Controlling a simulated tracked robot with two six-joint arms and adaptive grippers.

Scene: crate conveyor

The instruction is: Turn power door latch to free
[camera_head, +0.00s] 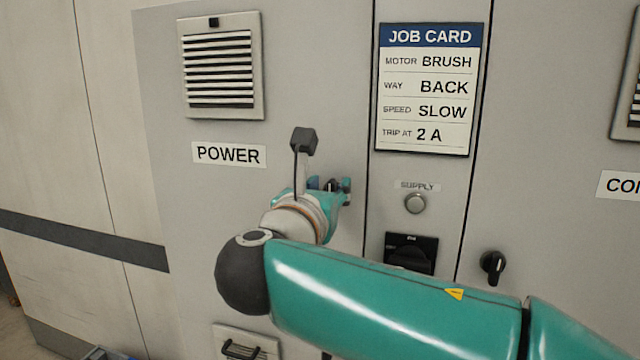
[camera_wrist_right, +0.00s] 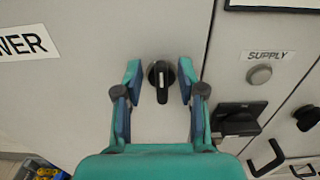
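The power door latch is a small black knob with a white line on it. It shows in the right wrist view (camera_wrist_right: 162,82), its handle pointing about straight down, and partly in the head view (camera_head: 332,185). It sits on the grey door beside the POWER label (camera_head: 229,154). My right gripper (camera_head: 330,190) is at the door with its fingers apart. In the right wrist view the gripper (camera_wrist_right: 160,78) has one finger on each side of the knob, with a visible gap on both sides. My left gripper is not in view.
A job card (camera_head: 430,90) hangs to the right, above a round SUPPLY button (camera_head: 415,203) and a black switch (camera_head: 411,252). A second black latch (camera_head: 493,265) is on the right door. A vent (camera_head: 221,68) is above the POWER label, and a handle (camera_head: 245,349) is low down.

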